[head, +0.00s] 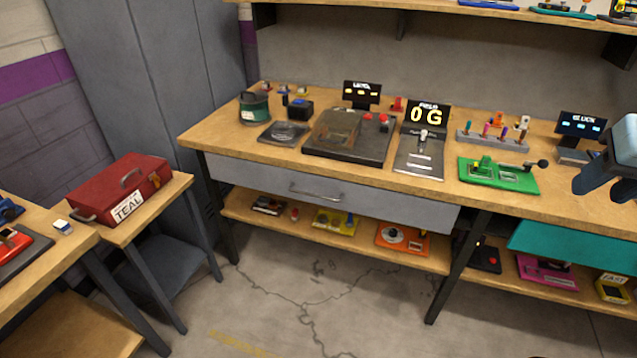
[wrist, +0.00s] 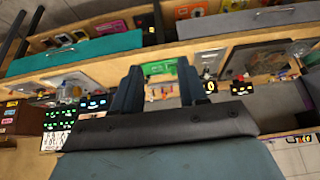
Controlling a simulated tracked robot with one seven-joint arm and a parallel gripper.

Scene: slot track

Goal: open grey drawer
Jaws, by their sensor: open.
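The grey drawer (head: 260,182) sits under the front edge of the long workbench and looks shut. Its metal bar handle (head: 316,192) is near the middle of the front. My gripper (head: 601,188) is at the right edge of the head view, above the bench and well to the right of the drawer. In the wrist view my gripper (wrist: 160,72) has its two fingers apart with nothing between them. A grey drawer front (wrist: 248,20) shows at the top right of the wrist view, which looks upside down.
A teal drawer (head: 575,248) is right of the grey one. The workbench top (head: 225,135) holds several devices, including a green lever box (head: 498,175). A lower shelf (head: 350,247) holds gadgets. A red toolbox (head: 122,187) stands left. The floor (head: 290,290) in front is clear.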

